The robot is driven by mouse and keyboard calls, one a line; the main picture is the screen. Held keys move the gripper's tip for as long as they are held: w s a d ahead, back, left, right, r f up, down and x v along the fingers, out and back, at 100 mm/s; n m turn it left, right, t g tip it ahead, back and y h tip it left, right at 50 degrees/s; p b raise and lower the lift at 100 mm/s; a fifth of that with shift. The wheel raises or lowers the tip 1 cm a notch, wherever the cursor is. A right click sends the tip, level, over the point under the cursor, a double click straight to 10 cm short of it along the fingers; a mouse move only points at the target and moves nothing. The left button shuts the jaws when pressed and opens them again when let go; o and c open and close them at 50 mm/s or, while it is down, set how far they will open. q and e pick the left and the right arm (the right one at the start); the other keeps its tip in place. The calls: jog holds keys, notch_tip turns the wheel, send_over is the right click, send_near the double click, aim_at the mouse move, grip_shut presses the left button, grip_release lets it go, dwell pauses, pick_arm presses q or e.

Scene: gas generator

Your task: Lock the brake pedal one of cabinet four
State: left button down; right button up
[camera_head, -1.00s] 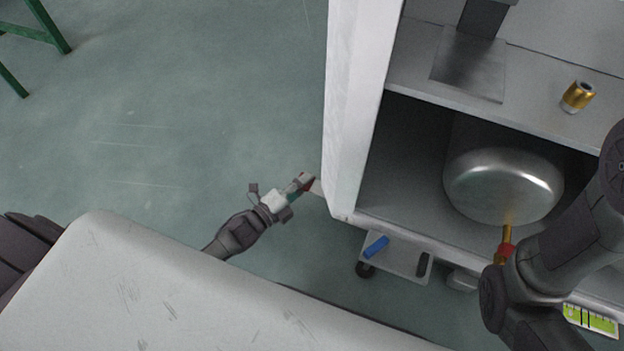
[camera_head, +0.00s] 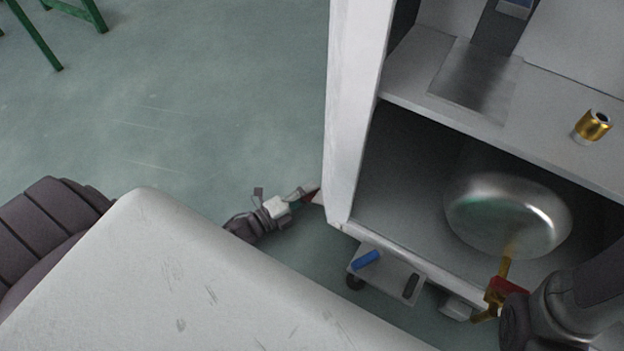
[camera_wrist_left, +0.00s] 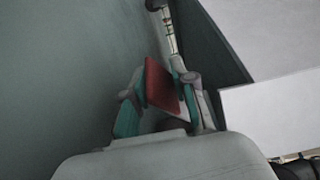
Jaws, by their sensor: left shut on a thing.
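My left gripper (camera_head: 306,195) is low at the lower left corner of the white cabinet (camera_head: 345,120). In the left wrist view its two fingers (camera_wrist_left: 163,92) are closed around a flat red pedal-like plate (camera_wrist_left: 160,84). I cannot tell from these views how far the plate is tilted.
A brass cylinder (camera_head: 592,127) stands on the shelf. A grey plate with a blue piece (camera_head: 366,260) is under the cabinet. Open floor lies left.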

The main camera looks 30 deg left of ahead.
pick_arm(q)
jog(key=shift+s+d+f, duration=0.1)
jog(key=shift+d+f, duration=0.05)
jog(key=shift+d, duration=0.1)
jog(key=c, duration=1.3)
grip_release()
jog(key=shift+a, duration=0.1)
jog(key=v, duration=1.2)
